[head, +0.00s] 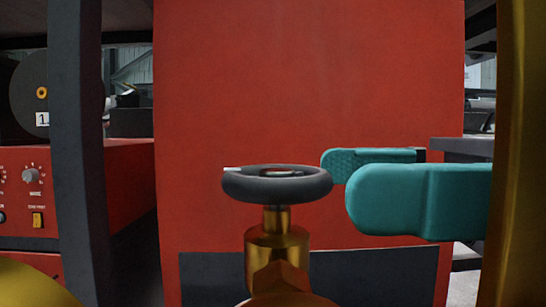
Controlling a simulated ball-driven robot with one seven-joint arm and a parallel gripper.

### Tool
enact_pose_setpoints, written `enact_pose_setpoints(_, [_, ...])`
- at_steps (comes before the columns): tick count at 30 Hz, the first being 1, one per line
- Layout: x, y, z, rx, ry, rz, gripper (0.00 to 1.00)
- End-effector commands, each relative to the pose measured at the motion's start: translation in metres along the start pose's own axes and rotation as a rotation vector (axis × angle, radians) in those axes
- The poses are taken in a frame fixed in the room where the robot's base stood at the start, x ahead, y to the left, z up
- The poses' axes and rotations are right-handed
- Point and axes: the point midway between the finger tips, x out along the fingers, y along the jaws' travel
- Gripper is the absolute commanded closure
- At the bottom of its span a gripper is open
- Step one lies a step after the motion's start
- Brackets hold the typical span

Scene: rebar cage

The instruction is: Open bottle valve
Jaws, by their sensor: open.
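The bottle valve has a dark round handwheel (277,184) on a brass stem and body (277,248), in the middle of the head view. A small light mark shows at the wheel's upper left. My gripper (358,178) comes in from the right with two teal fingers. The nearer finger is larger and lower; the farther, textured one sits behind it. The fingers are apart with nothing visible between them. Their tips are just right of the handwheel, at about its height. I cannot tell exactly how far off in depth they are.
A large red panel (300,80) stands behind the valve. A dark post (80,150) rises at the left, with a red machine (30,185) with a knob and switch behind it. A yellow-brown upright (518,150) stands close at the right.

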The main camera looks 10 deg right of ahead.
Motion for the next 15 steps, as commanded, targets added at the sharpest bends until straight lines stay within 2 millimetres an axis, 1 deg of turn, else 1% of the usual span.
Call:
enact_pose_setpoints(1, [0.011,0.002,0.002,0.001,0.002,0.008,0.04])
enact_pose_setpoints(6, [0.036,0.002,0.001,0.0,0.001,0.007,0.04])
enact_pose_setpoints(10, [0.05,0.001,0.001,0.001,-0.001,0.004,0.04])
enact_pose_setpoints(15, [0.06,0.001,0.0,0.0,0.001,0.002,0.04])
